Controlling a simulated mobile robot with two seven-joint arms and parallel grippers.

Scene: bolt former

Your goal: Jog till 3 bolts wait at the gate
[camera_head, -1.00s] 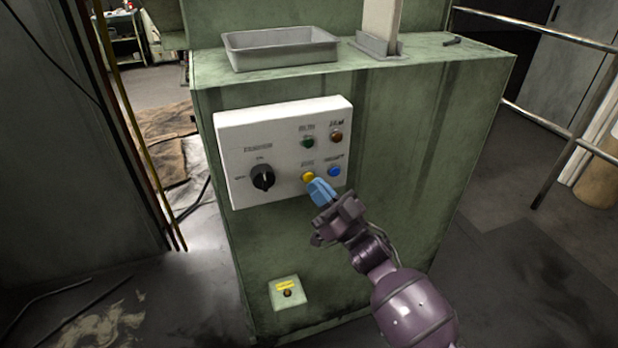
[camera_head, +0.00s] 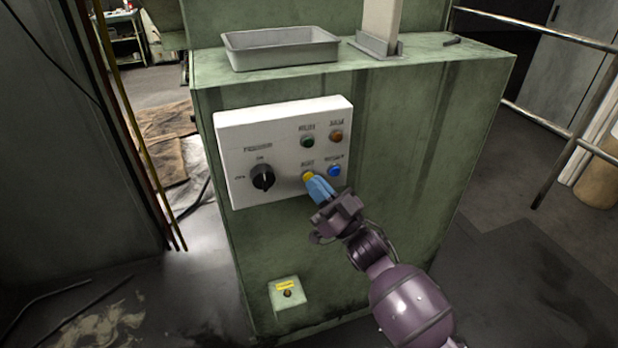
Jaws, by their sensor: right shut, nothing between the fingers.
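The white control panel (camera_head: 283,185) is fixed to the front of the green machine (camera_head: 420,130). It carries a black rotary knob (camera_head: 262,178), a green light (camera_head: 307,141), an amber light (camera_head: 337,136), a yellow button (camera_head: 308,175) and a blue button (camera_head: 334,171). My right gripper (camera_head: 315,184) is shut and empty, its blue fingertips at the yellow button's lower right edge. They cover part of that button; I cannot tell whether it is pressed in. The gate and bolts are not in view. My left gripper is not in view.
An empty-looking grey tray (camera_head: 282,48) sits on the machine top beside a pale upright post (camera_head: 382,25). A metal railing (camera_head: 560,150) stands at the right.

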